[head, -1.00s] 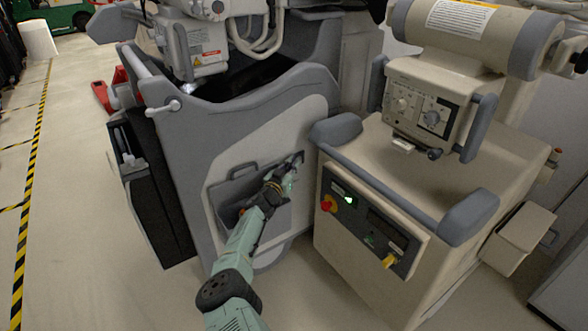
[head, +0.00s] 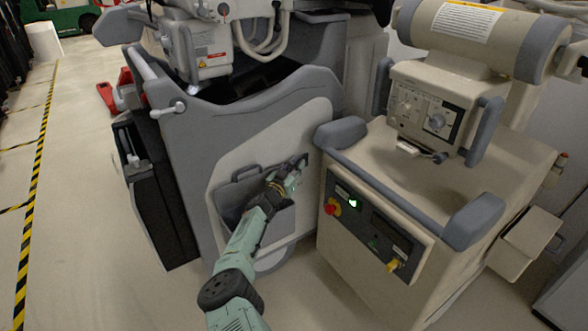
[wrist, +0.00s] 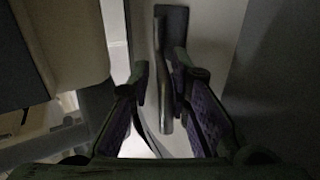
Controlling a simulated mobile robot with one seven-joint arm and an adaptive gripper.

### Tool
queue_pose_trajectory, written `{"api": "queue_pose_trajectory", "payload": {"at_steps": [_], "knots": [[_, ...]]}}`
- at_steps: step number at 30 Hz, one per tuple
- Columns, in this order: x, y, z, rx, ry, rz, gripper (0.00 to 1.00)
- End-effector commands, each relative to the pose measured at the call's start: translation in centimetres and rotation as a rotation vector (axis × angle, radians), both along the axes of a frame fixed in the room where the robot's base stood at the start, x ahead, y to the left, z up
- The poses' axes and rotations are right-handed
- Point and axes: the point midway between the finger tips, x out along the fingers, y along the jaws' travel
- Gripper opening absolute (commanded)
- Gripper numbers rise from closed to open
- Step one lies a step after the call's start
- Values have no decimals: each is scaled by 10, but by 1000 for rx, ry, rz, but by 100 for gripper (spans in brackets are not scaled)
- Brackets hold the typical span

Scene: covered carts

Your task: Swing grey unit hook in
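The grey unit (head: 235,120) stands left of centre in the head view, with a pale side panel and a grey pocket. My gripper (head: 296,167) is at the upper right of that pocket, close to the panel; the arm end partly covers the hook there. In the wrist view a dark grey hook (wrist: 162,85) hangs from a mounting plate on the pale panel. My gripper (wrist: 161,75) is open, with one finger on each side of the hook. A gap shows on the left side; whether the right finger touches the hook I cannot tell.
A beige unit (head: 405,215) with a grey bumper and control panel stands close on the right, leaving a narrow gap to the grey unit. A black box (head: 150,200) is on the grey unit's left side. Open floor lies to the left, with striped tape (head: 32,200).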

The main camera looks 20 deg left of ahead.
Motion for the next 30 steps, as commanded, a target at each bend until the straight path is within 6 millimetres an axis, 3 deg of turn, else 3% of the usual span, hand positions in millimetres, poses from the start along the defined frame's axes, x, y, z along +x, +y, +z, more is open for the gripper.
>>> {"api": "queue_pose_trajectory", "payload": {"at_steps": [8,22,30], "knots": [[-21,3,-2,-1,1,1,18],[-100,11,1,0,-1,4,18],[-119,11,1,0,-1,2,18]]}}
